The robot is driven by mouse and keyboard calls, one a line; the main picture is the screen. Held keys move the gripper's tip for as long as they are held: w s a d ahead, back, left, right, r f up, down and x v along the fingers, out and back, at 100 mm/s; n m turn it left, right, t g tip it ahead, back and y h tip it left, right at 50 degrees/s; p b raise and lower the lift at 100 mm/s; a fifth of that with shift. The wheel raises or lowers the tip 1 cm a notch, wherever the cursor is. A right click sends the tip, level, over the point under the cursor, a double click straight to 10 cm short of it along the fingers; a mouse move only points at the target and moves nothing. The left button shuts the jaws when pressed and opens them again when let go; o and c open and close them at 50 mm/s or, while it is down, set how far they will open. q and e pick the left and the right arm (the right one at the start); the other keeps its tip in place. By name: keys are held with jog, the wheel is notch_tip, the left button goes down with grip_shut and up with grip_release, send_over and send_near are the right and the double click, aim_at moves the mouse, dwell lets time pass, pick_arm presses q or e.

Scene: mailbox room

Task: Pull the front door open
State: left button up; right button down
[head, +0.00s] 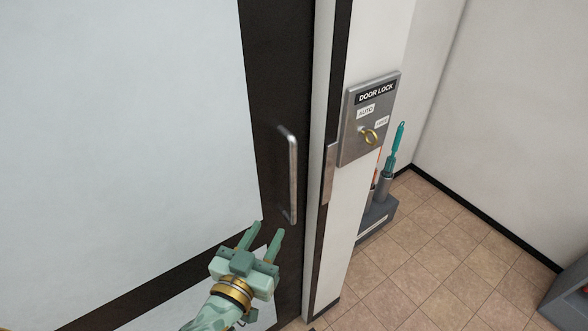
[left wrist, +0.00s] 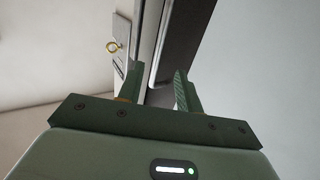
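The front door, with a dark frame (head: 275,85) and pale panels (head: 130,120), fills the left of the head view and looks shut. Its vertical metal handle (head: 291,175) is on the dark frame near the door's right edge. My left gripper (head: 265,232) is open and empty, just below and left of the handle's lower end in the picture. I cannot tell its distance from the door. In the left wrist view the two fingers (left wrist: 157,85) stand apart with nothing between them. My right gripper is not in view.
A metal door lock panel (head: 369,120) with a brass ring key (head: 370,136) is on the white post right of the door. Beyond it, a grey holder (head: 377,215) with a teal-handled tool (head: 395,145) stands by the wall.

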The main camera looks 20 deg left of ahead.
pick_arm(q)
jog(key=p, duration=0.1)
send_near(291, 179)
jog(key=w, duration=0.7)
jog(key=w+d, duration=0.1)
jog(key=w, duration=0.3)
jog(key=shift+f+p, duration=0.15)
jog(key=shift+p, duration=0.2)
jog(key=shift+a, duration=0.1)
grip_shut()
